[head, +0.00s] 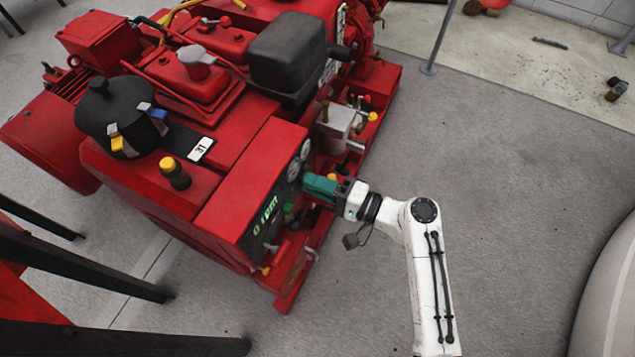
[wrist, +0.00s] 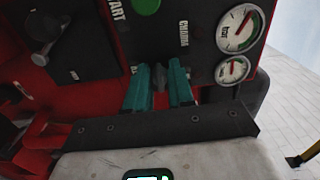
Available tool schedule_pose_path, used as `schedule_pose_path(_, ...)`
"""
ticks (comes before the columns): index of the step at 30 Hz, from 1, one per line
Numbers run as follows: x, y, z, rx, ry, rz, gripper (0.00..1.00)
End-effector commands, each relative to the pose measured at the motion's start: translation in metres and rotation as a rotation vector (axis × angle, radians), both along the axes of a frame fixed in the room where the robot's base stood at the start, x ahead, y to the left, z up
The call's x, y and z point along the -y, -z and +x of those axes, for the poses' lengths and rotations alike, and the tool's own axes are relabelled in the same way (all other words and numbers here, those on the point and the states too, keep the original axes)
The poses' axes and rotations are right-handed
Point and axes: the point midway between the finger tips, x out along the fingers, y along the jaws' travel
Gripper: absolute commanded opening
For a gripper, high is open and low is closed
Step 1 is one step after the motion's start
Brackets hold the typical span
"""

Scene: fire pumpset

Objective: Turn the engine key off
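The engine's black control panel (head: 270,215) is on the end of the red pumpset in the head view. My gripper (head: 312,184) reaches it from the right, with its teal fingers close to the panel face. In the wrist view the two teal fingers of my gripper (wrist: 160,80) stand apart on either side of a small dark grey piece (wrist: 160,76), which looks like the engine key. It is below a vertical panel label. The fingers partly hide it, and I cannot tell whether they touch it or which way it is turned.
A green button (wrist: 146,5) by the word START is up and left of the fingers. Two round gauges (wrist: 240,28) are to the right. A dark knob (wrist: 45,28) is at the far left. Grey floor (head: 500,200) is open right of the pumpset.

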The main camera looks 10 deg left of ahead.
Motion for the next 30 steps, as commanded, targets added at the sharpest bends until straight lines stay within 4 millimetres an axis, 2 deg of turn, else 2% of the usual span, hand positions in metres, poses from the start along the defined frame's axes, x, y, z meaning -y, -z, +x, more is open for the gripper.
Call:
schedule_pose_path(3, 0.001, 0.0, 0.0, -0.001, 0.002, -0.001, 0.33)
schedule_pose_path(10, 0.003, 0.001, 0.0, -0.002, 0.004, 0.0, 0.33)
schedule_pose_path(14, 0.012, 0.001, -0.002, -0.003, 0.007, 0.0, 0.33)
schedule_pose_path(24, 0.07, 0.0, -0.023, -0.002, 0.007, 0.0, 0.33)
schedule_pose_path(30, 0.095, 0.0, -0.033, -0.002, 0.004, 0.0, 0.33)
